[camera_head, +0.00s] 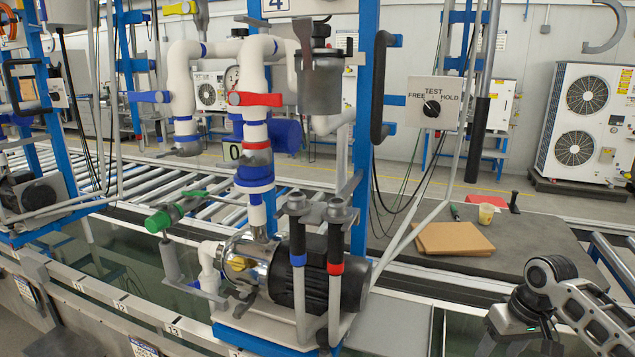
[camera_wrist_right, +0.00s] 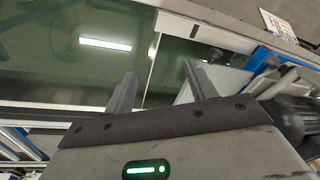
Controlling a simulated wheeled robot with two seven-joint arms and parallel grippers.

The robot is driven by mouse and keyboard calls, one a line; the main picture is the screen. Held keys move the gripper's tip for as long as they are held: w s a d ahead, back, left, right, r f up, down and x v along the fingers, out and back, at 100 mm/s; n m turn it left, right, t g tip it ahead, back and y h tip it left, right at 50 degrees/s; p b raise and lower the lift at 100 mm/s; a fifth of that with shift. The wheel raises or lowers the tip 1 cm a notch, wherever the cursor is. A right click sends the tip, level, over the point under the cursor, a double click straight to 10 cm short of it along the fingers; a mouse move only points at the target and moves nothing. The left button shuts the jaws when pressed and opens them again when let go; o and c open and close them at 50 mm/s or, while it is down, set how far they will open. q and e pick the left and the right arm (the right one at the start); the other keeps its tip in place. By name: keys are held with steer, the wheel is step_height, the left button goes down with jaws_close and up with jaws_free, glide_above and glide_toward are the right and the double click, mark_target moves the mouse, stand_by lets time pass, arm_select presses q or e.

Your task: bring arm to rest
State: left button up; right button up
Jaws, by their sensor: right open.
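My right arm (camera_head: 585,310) comes in at the lower right of the head view, bent at a dark joint. Its gripper body, with a small green light, hangs low there, to the right of the pump station and apart from it. In the right wrist view my right gripper (camera_wrist_right: 158,84) has its two fingers spread apart with nothing between them. Beyond the fingers are dark green tank water and a pale edge. My left gripper is not in view.
The pump (camera_head: 318,262) with its white pipes stands in the middle on a light base plate (camera_head: 285,335). A roller conveyor (camera_head: 190,183) lies behind. Water tanks (camera_head: 120,265) lie in front.

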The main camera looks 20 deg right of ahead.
steer(key=w+d+r+n+t+h, duration=0.1)
steer(key=w+d+r+t+h, duration=0.45)
steer(key=w+d, duration=0.25)
steer(key=w+r+n+t+h, duration=0.2)
steer(key=w+r+n+t, duration=0.5)
steer(key=r, duration=0.4)
steer(key=s+a+f+g+y, duration=0.1)
steer(key=s+a+f+y, duration=0.3)
steer(key=a+f, duration=0.65)
steer(key=s+a+f+y, duration=0.2)
steer(key=s+a+f, duration=0.4)
steer(key=a+f, duration=0.5)
steer(key=s+a+f+m+g+y, duration=0.1)
steer(key=s+a+f, duration=0.3)
steer(key=s+a, duration=0.4)
steer(key=s+a+f+m+g+y, duration=0.2)
steer(key=s+a+f, duration=0.1)
steer(key=s+a, duration=0.6)
steer(key=shift+s+a+f+m, duration=0.2)
steer(key=shift+a+f+m, duration=0.1)
steer(key=shift+a+f, duration=0.15)
